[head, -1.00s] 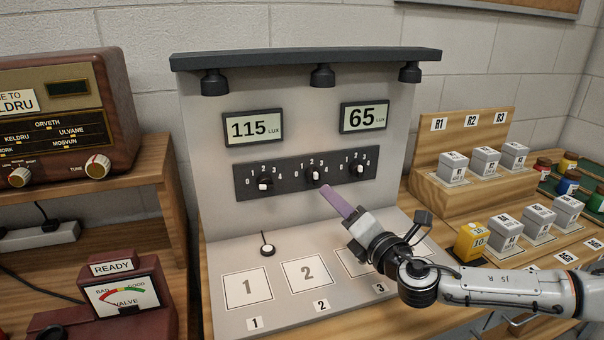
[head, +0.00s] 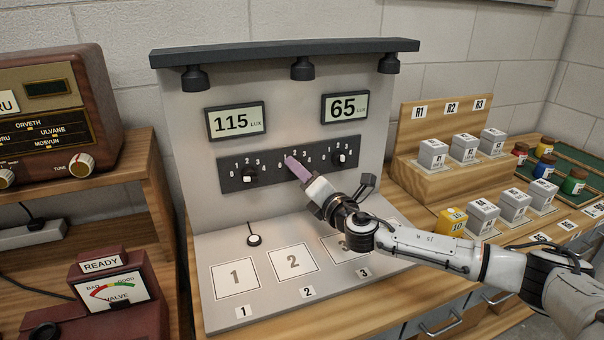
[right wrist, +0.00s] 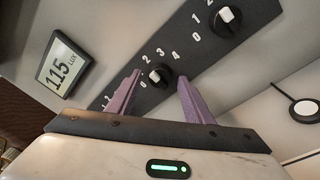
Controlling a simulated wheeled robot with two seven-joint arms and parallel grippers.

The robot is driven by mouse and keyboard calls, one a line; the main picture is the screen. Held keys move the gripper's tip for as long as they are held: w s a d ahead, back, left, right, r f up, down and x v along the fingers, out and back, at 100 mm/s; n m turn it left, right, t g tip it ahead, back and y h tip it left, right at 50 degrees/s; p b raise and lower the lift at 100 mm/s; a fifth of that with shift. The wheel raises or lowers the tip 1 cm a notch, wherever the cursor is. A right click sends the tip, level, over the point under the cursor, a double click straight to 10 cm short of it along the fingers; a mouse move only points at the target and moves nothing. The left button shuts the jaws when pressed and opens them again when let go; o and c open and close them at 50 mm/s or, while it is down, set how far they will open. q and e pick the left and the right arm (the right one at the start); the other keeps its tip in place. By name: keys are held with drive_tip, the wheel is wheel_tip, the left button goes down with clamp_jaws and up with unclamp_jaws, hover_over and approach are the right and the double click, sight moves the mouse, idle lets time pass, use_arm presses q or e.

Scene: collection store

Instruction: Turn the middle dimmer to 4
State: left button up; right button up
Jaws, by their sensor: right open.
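A dark strip (head: 222,186) on a grey panel carries three dimmers, each marked 0 to 4. The left dimmer (head: 250,175) and right dimmer (head: 339,158) show clearly in the head view. The middle one is largely hidden behind the purple fingers of my right gripper (head: 291,162). In the right wrist view a black dimmer knob (right wrist: 160,76) with a white mark shows between the two open fingers (right wrist: 158,92); by the head view it is the middle one. I cannot tell its exact setting or whether the fingers touch it. My left gripper is not in view.
Displays read 115 (head: 236,121) and 65 (head: 344,107) lux. A round sensor (head: 254,240) sits on the panel's base by numbered squares. A radio (head: 50,120) and meter (head: 115,295) stand left; grey blocks (head: 432,155) and paint jars (head: 545,166) stand right.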

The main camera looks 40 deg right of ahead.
drive_tip(key=c, duration=1)
drive_tip(key=m+h+b, duration=0.1)
drive_tip(key=m+b, duration=0.2)
drive_tip(key=m, duration=0.5)
drive_tip(key=m+t+b, duration=0.1)
drive_tip(key=m+b, duration=0.3)
drive_tip(key=m, duration=0.4)
drive_tip(key=shift+a+m+h, duration=0.15)
drive_tip(key=shift+m+h, duration=0.15)
drive_tip(key=shift+h, duration=0.1)
drive_tip(key=shift+c, duration=0.2)
drive_tip(key=o, duration=1)
drive_tip(key=shift+o, duration=0.2)
